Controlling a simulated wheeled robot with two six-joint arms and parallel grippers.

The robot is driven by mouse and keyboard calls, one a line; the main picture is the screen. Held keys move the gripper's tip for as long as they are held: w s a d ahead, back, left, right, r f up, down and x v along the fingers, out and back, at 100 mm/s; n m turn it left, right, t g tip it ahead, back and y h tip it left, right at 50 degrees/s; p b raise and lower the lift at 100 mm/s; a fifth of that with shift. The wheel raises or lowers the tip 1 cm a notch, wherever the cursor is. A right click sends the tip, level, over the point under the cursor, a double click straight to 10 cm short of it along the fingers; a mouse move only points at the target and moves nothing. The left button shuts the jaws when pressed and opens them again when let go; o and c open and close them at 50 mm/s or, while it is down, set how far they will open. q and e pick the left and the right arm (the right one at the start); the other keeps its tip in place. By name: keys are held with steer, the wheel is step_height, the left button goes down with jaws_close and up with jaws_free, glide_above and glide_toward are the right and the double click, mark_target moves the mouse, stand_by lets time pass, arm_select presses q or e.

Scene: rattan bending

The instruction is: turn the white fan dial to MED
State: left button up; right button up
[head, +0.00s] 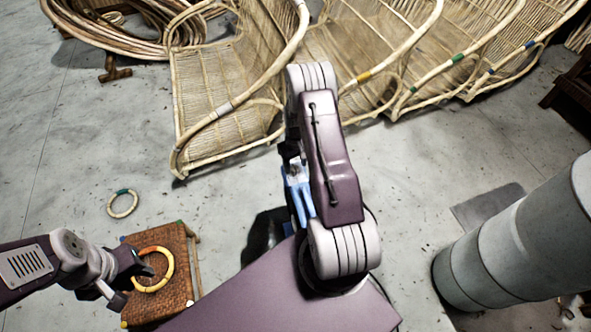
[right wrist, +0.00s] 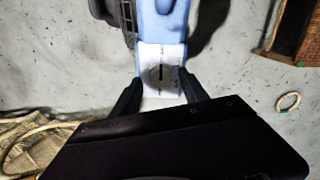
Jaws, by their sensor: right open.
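The fan is a light blue body (head: 300,190), seen in the head view just left of my right arm and partly hidden by it. In the right wrist view its blue casing (right wrist: 163,22) carries a white panel with a pale round dial (right wrist: 160,77). A dark line on the dial runs roughly up and down the picture. I cannot read any labels. My right gripper (right wrist: 161,88) is open, one dark finger on each side of the panel, with the dial between them; contact cannot be told. My left gripper (head: 143,268) is over the rattan stool, its jaw state unclear.
A yellow-orange ring (head: 165,273) lies on the rattan stool (head: 150,310), close to my left gripper. Another ring (head: 122,204) lies on the floor. Rattan chairs (head: 215,95) stand behind, and a grey cylinder (head: 520,245) is at right. Bare floor lies between.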

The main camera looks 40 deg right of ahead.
steer(key=shift+f, duration=0.85)
steer(key=shift+c, duration=0.3)
jaws_close()
